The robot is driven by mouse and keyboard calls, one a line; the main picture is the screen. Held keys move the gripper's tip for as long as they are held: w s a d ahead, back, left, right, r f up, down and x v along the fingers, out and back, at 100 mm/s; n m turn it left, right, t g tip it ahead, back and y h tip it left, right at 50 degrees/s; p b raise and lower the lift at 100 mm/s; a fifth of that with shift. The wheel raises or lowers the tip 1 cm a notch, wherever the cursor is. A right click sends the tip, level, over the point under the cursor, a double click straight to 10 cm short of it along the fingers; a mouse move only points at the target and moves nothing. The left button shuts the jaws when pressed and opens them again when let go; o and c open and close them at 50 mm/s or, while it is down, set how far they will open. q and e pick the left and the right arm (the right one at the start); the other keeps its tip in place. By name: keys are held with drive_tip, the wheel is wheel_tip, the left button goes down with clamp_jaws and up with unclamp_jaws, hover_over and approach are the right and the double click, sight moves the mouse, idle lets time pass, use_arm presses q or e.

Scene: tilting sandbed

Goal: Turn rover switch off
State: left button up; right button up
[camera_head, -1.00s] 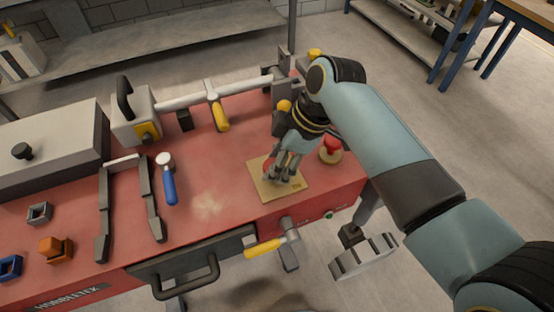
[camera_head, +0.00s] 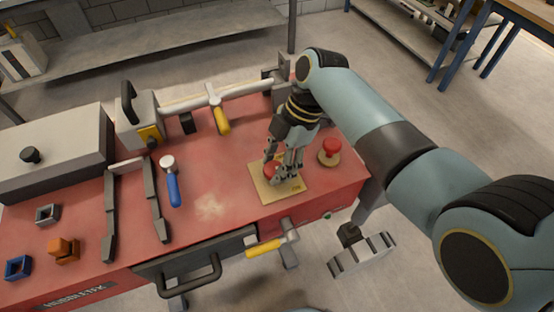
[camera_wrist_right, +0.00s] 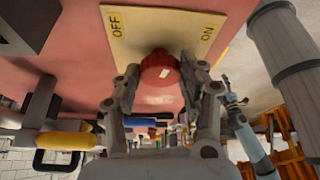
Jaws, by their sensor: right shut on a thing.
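A tan switch plate (camera_head: 292,187) lies on the red bench. The right wrist view shows the plate (camera_wrist_right: 130,35) with OFF and ON printed at two corners. A round red knob (camera_head: 270,170) stands on it; in the right wrist view the knob (camera_wrist_right: 160,72) shows a small white mark. I cannot tell which label it points to. My right gripper (camera_head: 283,172) reaches down over the plate and is shut on the knob, partly hiding it. My left gripper (camera_wrist_right: 231,100) seems to show small in the right wrist view; its jaws are unclear.
A red button (camera_head: 331,147) on a round base stands close right of the gripper. A blue-handled hammer (camera_head: 172,183), dark rails and a yellow-handled T-bar (camera_head: 221,120) lie left and behind. A yellow-handled crank (camera_head: 264,247) sticks out in front. The bench left of the plate is clear.

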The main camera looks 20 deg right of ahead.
drive_tip(key=n+g, duration=0.1)
drive_tip(key=n, duration=0.2)
drive_tip(key=n+g+h, duration=0.1)
drive_tip(key=n, duration=0.2)
drive_tip(key=shift+w+a, duration=0.1)
drive_tip(key=shift+w, duration=0.1)
drive_tip(key=n+h, duration=0.1)
drive_tip(key=n, duration=0.2)
drive_tip(key=n+g+h, duration=0.1)
drive_tip(key=n, duration=0.1)
drive_tip(key=shift+w+a+n+p, duration=0.1)
drive_tip(key=shift+a+n+p, duration=0.05)
drive_tip(key=shift+n+p, duration=0.2)
drive_tip(key=shift+g, duration=0.3)
drive_tip(key=o, duration=1.2)
drive_tip(key=v, duration=1.2)
